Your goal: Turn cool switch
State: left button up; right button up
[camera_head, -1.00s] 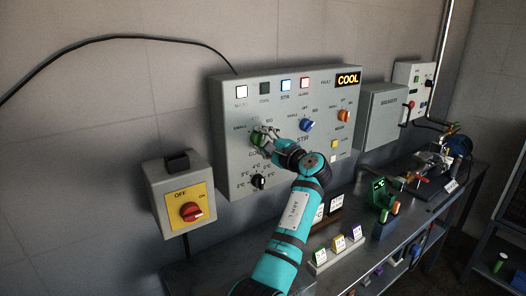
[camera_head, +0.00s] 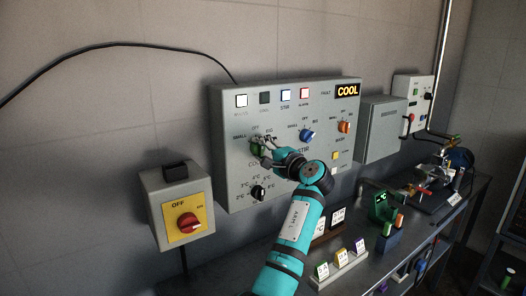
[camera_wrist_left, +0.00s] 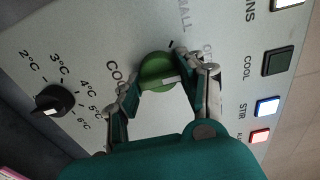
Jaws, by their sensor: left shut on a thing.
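The green cool switch (camera_head: 256,147) is a round knob at the lower left of the grey control panel (camera_head: 228,125). My left gripper (camera_head: 265,145) is at this knob and partly covers it in the head view. In the left wrist view the green knob (camera_wrist_left: 156,70) sits between the two fingers of my left gripper (camera_wrist_left: 160,82), which are closed around it. A white mark shows on the knob's face, towards the right finger. The label beside the knob is partly hidden. My right gripper is out of view.
A black temperature knob (camera_head: 258,193) lies just below the green one. A blue stir knob (camera_head: 307,136) and an orange knob (camera_head: 344,127) are to the right. A red rotary switch (camera_head: 188,222) is on a box at left. The bench (camera_head: 345,285) holds small labelled items.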

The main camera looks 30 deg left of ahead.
pick_arm(q)
jog(key=o, duration=1.2)
jog(key=shift+a, duration=0.1)
jog(key=shift+c, duration=0.2)
jog(key=shift+s+d, duration=0.15)
jog(key=shift+d, duration=0.3)
jog(key=v, duration=1.1)
jog(key=shift+d+f, duration=0.1)
jog(key=shift+f, duration=0.05)
